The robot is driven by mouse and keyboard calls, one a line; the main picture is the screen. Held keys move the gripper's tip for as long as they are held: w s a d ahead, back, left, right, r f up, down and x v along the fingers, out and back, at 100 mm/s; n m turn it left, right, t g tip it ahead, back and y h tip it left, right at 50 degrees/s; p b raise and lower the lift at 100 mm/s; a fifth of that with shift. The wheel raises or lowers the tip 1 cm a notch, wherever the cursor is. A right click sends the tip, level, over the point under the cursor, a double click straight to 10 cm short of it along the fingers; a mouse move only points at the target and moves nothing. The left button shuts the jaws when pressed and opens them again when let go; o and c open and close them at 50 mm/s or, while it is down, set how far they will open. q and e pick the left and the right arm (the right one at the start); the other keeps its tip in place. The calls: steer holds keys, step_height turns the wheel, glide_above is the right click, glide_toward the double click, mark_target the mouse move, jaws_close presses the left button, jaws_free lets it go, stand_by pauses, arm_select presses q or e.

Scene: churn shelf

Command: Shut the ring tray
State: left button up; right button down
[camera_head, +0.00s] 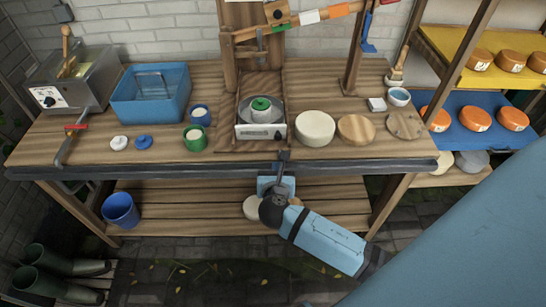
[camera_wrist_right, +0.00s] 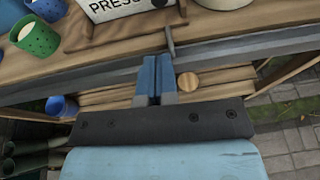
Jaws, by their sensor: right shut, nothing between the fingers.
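A white tray-like box (camera_head: 246,131) that looks like the ring tray stands under the wooden press, holding a grey round piece with a green ring (camera_head: 261,104) on top. Its front shows in the right wrist view (camera_wrist_right: 118,10) with "PRESS" lettering. A wooden base (camera_wrist_right: 122,36) lies under it. My right gripper (camera_head: 283,158) is at the table's front edge, just below and right of the box. Its blue fingers (camera_wrist_right: 157,62) are shut and empty, close to a thin grey peg (camera_wrist_right: 170,42); I cannot tell whether they touch it. My left gripper is not in view.
A blue tub (camera_head: 150,108), a green cup (camera_head: 195,139) and a blue cup (camera_head: 201,114) stand left of the press. A lower shelf (camera_head: 170,205) lies beneath the table.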

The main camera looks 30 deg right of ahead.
steer(key=x, duration=1.1)
steer(key=shift+w+d+r+p, duration=0.15)
steer(key=shift+w+r+p, duration=0.05)
steer(key=shift+r+p, duration=0.15)
steer(key=shift+w+d, duration=0.4)
steer(key=shift+w, duration=0.1)
steer(key=shift+w+d, duration=0.25)
steer(key=shift+w, duration=0.15)
glide_toward(275, 99)
steer(key=f, duration=0.1)
steer(key=s+f, duration=0.2)
steer(key=shift+a+f, duration=0.2)
steer(key=shift+a, duration=0.1)
steer(key=w+d, duration=0.1)
steer(key=w, duration=0.2)
steer(key=w+d+b, duration=0.1)
steer(key=w+d, duration=0.1)
steer(key=w, duration=0.1)
steer(key=w+d+b, duration=0.1)
steer(key=w+d, duration=0.1)
steer(key=shift+w+d+f, duration=0.15)
steer(key=shift+w+d, duration=0.1)
steer(key=shift+w, duration=0.15)
steer(key=shift+w+d, duration=0.1)
steer(key=shift+w, duration=0.1)
steer(key=shift+w+d+r, duration=0.1)
steer(key=shift+r, duration=0.25)
